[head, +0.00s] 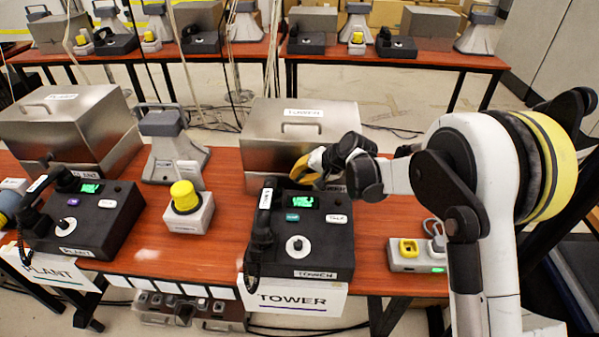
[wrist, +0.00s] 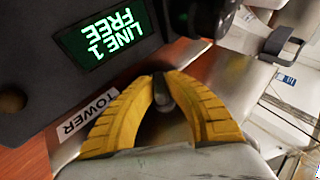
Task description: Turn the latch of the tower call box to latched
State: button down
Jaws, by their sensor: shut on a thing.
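The tower call box (head: 272,157) is a brushed metal box with a lid, handle and TOWER label, behind the tower phone (head: 300,240). Its lid looks down. My gripper (head: 308,175), with yellow fingers, is at the front of the box, over the back edge of the phone. In the wrist view my gripper (wrist: 161,78) has its fingertips closed together around a small dark and grey piece (wrist: 162,97), which appears to be the latch. The fingers hide most of it, so its turn angle cannot be told. The box's lower TOWER label (wrist: 88,114) shows beside the fingers.
The phone's screen (wrist: 106,33) reads LINE 1 FREE, close to my fingers. Its handset (head: 262,230) is on the left side. A yellow-button box (head: 188,220) and the plant metal box (head: 40,130) stand left. A small grey unit (head: 415,262) sits right.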

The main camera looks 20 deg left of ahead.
jog(key=n+h+p, duration=0.1)
jog(key=h+p, duration=0.1)
jog(key=h, duration=0.2)
jog(key=shift+a+r+t, duration=0.1)
jog(key=shift+a+t, duration=0.05)
jog(key=shift+t, duration=0.15)
jog(key=shift+t+h, duration=0.4)
jog(key=shift+h, duration=1)
jog(key=shift+n, duration=0.3)
jog(key=c, duration=1.7)
grip_release()
jog(key=shift+f, duration=0.2)
jog(key=v, duration=1.2)
jog(key=shift+r, duration=0.1)
